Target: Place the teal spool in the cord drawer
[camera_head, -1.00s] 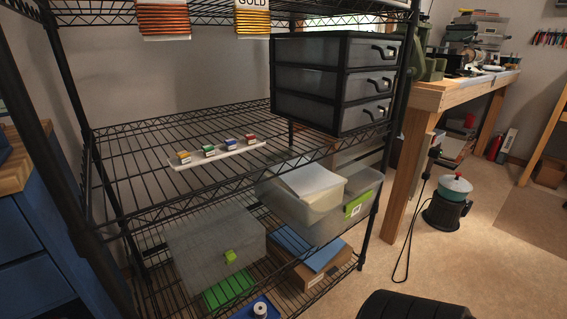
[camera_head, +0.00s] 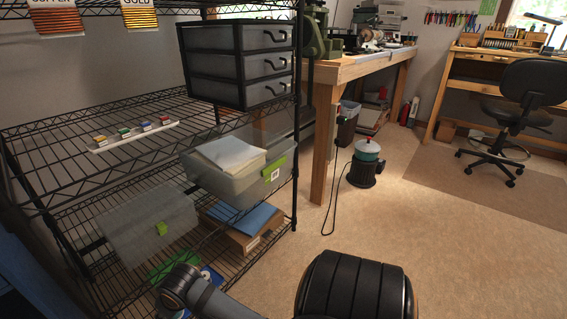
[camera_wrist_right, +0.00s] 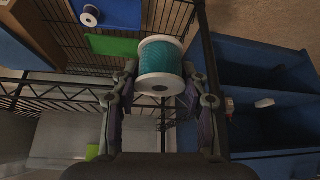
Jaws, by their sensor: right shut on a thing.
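The teal spool (camera_wrist_right: 162,56), wound with teal cord between white flanges, is in the right wrist view. My right gripper (camera_wrist_right: 160,76) is shut on it, one finger at each side, and it appears to be held clear of other things. To its right are blue open-topped compartments (camera_wrist_right: 268,73); a small white thing (camera_wrist_right: 264,103) shows there. I cannot tell whether one is the cord drawer. In the head view one of my arm links (camera_head: 182,288) shows at the bottom; the spool is not visible there. My left gripper is not in view.
A black wire rack (camera_head: 98,156) holds a three-drawer unit (camera_head: 215,67), a clear bin (camera_head: 232,184) and a grey box (camera_head: 140,228). Another spool (camera_wrist_right: 90,15) lies below. A black ribbed object (camera_head: 355,287) stands in front.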

